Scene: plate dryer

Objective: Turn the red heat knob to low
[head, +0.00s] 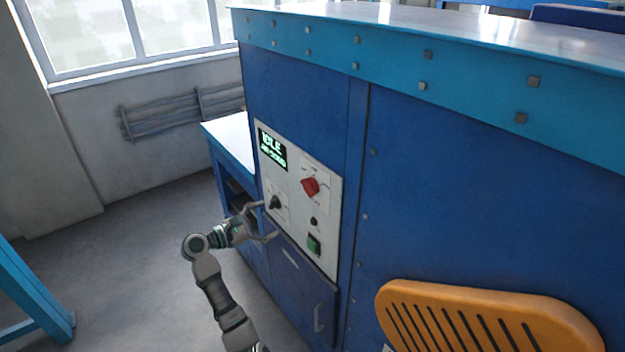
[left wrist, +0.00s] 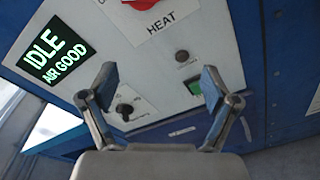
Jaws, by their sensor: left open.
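The red heat knob (head: 311,186) sits on the white control panel (head: 325,225) on the blue machine's side. In the left wrist view only its lower edge (left wrist: 140,4) shows at the top, above the printed word HEAT. The knob's pointer setting is too small to read. My left gripper (head: 268,220) is open and empty in front of the panel's lower left, by the black knob (head: 275,202). In the left wrist view its two fingers (left wrist: 150,85) are spread apart, below the HEAT label and apart from the red knob. My right gripper is not in view.
The panel's display (head: 271,148) reads IDLE, AIR GOOD. A green button (head: 314,243) and a small dark button (head: 313,221) are below the red knob. An orange slotted piece (head: 480,318) is at lower right. Open floor (head: 120,260) lies to the left.

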